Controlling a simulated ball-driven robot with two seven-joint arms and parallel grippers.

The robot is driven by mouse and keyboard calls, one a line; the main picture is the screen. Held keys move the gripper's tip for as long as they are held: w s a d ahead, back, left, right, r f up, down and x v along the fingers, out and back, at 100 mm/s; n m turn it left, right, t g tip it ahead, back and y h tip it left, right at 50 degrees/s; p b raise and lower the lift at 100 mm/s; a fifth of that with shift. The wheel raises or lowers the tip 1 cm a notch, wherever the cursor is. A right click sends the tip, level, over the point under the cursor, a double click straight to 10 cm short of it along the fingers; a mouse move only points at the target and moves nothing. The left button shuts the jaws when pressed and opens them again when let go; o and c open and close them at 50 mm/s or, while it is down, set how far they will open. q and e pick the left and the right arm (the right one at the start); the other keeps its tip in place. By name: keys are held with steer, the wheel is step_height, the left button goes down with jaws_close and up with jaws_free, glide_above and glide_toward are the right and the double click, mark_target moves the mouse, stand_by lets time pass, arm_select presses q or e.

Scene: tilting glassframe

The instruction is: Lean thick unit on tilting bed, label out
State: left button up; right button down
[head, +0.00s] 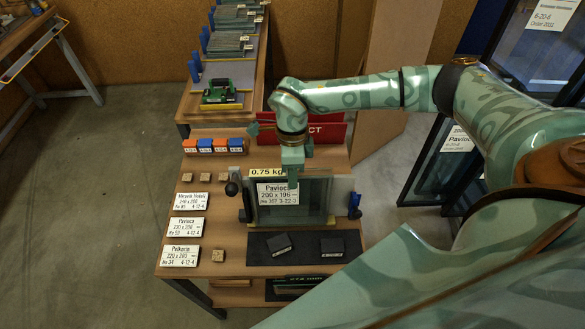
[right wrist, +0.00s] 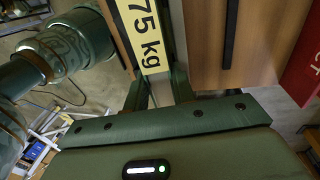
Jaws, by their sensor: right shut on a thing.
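A glass unit (head: 262,213) with a white label reading "Pavioca 200 x 106" (head: 272,193) stands near upright at the middle of the table, label facing the head camera. My right gripper (head: 293,180) comes down from above and is shut on its top edge, right of the label's middle. The gripper also shows in the right wrist view (right wrist: 160,95). A yellow "0.75 kg" strip (head: 264,170) lies just beside the gripper. The tilting bed is largely hidden by the unit; I cannot tell whether the unit touches it. My left gripper is not in view.
White cards (head: 187,228) and small wooden blocks (head: 218,255) lie at the left. Two dark blocks (head: 280,243) lie on a black mat in front. A blue clamp (head: 354,203) stands right.

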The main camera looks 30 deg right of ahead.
steer(key=c, duration=1.1)
jaws_free()
steer(key=r, duration=0.5)
steer(key=w+d+r, duration=0.1)
steer(key=r, duration=0.4)
steer(key=w+r, duration=0.1)
steer(key=r, duration=0.5)
steer(key=shift+w+d+r+p, duration=0.1)
steer(key=shift+w+d+p, duration=0.1)
steer(key=shift+d+p, duration=0.1)
